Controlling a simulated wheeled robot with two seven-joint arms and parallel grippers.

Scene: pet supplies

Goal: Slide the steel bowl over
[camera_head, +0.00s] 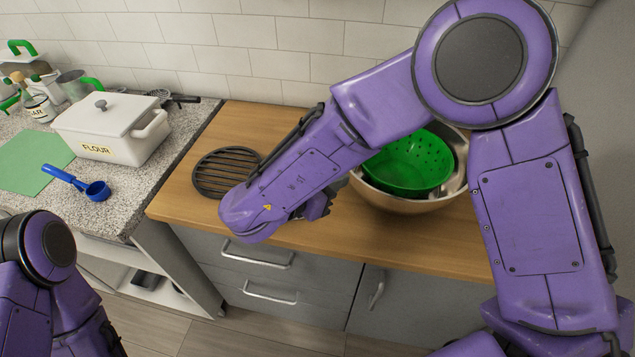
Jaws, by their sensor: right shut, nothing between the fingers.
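The steel bowl (405,204) stands on the wooden counter behind my right arm, which hides part of it. A green colander (408,165) sits inside the bowl. My right gripper (322,207) is shut and empty, just left of the bowl; my forearm partly hides it, and I cannot tell whether it touches the bowl. My left arm shows at the lower left; its gripper is out of view.
A round black trivet (222,172) lies left of my right gripper on the wooden counter (180,200). On the speckled counter at left are a white flour container (112,132), a blue scoop (92,188) and a green mat (35,160). Drawers (262,282) lie below.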

